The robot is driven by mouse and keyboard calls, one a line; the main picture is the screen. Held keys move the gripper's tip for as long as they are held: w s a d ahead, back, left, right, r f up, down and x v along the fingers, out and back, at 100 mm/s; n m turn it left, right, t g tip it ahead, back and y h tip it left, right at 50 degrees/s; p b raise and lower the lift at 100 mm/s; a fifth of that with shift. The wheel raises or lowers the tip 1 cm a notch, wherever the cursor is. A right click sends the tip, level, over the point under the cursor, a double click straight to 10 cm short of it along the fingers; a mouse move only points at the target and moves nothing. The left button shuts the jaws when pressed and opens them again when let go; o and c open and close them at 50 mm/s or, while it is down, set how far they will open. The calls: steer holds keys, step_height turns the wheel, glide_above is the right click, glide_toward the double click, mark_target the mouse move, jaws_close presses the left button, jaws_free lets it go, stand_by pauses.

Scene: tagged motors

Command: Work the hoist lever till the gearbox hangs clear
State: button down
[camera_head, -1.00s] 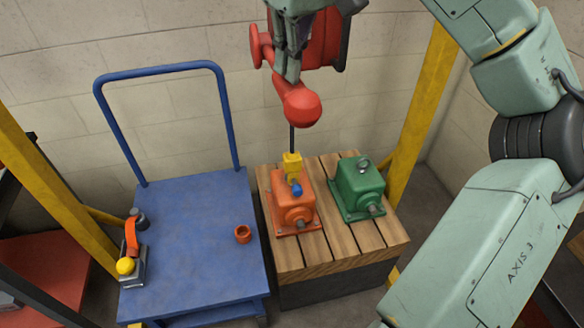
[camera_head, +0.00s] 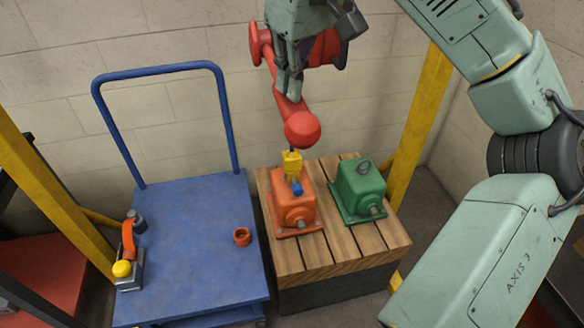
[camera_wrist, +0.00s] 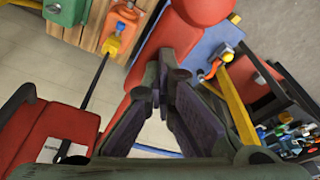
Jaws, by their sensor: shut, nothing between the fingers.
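The red hoist (camera_head: 325,50) hangs at the top, and its lever ends in a red ball knob (camera_head: 302,129). My gripper (camera_head: 291,92) is shut and empty, its fingers against or just over the lever (camera_wrist: 128,104); exact contact is unclear. The orange gearbox (camera_head: 294,211) is on the slatted wooden platform (camera_head: 345,243), with no clear gap visible beneath it. The yellow hook block (camera_head: 292,163) is at its top, with a small blue piece (camera_head: 297,189) beside it. In the wrist view the dark hoist line (camera_wrist: 97,80) runs to the hook block.
A green gearbox (camera_head: 360,186) stands right of the orange one. Yellow posts (camera_head: 417,120) flank the area.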

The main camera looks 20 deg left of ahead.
mark_target(291, 109)
steer(key=shift+d+b+x, duration=0.2)
steer(key=shift+b+x, duration=0.35)
steer(key=shift+x, duration=0.7)
steer(key=shift+d+b+x, duration=0.15)
steer(key=shift+b+x, duration=0.35)
steer(key=shift+x, duration=0.7)
steer(key=shift+s+f, duration=0.1)
steer(key=shift+f, duration=0.1)
steer(key=shift+d+b+x, duration=0.4)
steer(key=shift+b+x, duration=0.6)
steer(key=shift+x, duration=1.1)
steer(key=r+p, duration=0.9)
steer(key=shift+w+a+r+p, duration=0.25)
steer(key=shift+a+r+p, duration=0.05)
steer(key=shift+p, duration=0.1)
steer(key=a+v, duration=0.1)
steer(key=v, duration=0.7)
steer(key=shift+w+a+r+b, duration=0.2)
steer(key=shift+w+b, duration=0.1)
steer(key=shift+b, duration=0.05)
steer(key=shift+f, duration=0.15)
